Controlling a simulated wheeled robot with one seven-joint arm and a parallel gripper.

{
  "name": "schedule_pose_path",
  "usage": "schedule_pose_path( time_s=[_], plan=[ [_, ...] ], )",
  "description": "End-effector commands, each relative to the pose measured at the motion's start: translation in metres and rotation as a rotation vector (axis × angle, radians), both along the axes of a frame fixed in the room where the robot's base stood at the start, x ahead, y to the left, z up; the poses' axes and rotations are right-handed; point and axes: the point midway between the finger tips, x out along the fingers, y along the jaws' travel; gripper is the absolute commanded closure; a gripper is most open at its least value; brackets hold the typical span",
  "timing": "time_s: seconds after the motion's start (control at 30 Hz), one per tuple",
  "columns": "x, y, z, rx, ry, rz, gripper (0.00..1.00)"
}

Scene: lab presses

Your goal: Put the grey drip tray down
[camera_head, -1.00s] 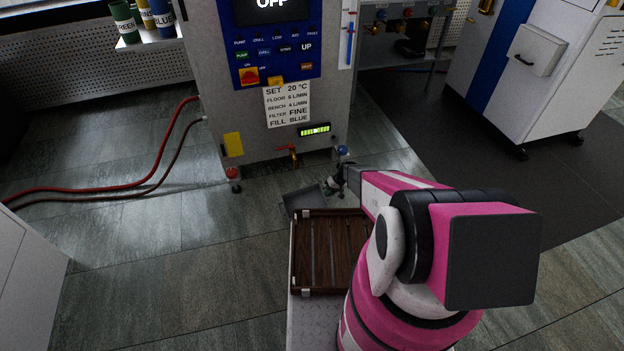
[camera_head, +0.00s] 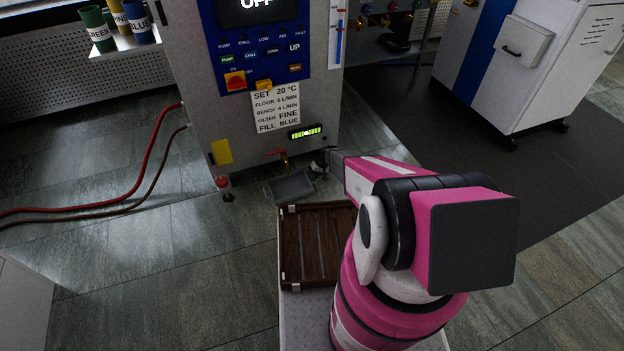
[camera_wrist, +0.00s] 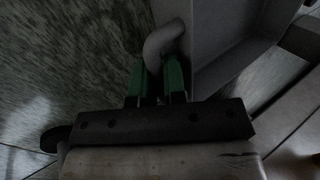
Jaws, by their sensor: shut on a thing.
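The grey drip tray (camera_head: 290,187) is in the head view, in front of the lab machine and below its small brass tap (camera_head: 279,155). My gripper (camera_head: 318,166) is at the tray's right side. In the wrist view, the green fingers of my gripper (camera_wrist: 159,82) are shut on the tray's curved grey handle (camera_wrist: 165,40). The tray's wall and floor (camera_wrist: 225,40) fill the upper right of that view. Whether the tray's underside touches the floor cannot be told.
A brown slatted wooden crate (camera_head: 283,250) sits on my base, just nearer than the tray. The white machine (camera_head: 232,112) stands behind, with a red-topped foot (camera_head: 224,186) left of the tray. A red hose (camera_head: 148,150) runs left. Floor (camera_head: 190,250) left of the crate is clear.

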Motion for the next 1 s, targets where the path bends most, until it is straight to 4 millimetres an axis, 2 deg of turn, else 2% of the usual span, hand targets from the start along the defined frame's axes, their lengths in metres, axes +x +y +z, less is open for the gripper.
schedule_pose_path(
  time_s=[0.03,0.1,0.3,0.33,0.4,0.77,1.0],
  plan=[
    [0.001,-0.001,-0.009,0.000,0.000,0.000,1.00],
    [0.001,-0.003,-0.014,0.000,0.000,0.000,1.00],
    [-0.001,-0.003,-0.014,0.000,0.000,0.001,1.00],
    [-0.001,-0.003,-0.014,-0.001,-0.001,0.001,0.79],
    [-0.001,-0.003,-0.014,-0.001,-0.001,0.001,0.63],
    [0.000,-0.004,-0.012,0.000,0.000,0.001,0.63],
    [0.002,-0.014,0.009,0.000,0.000,0.001,0.63]
  ],
)
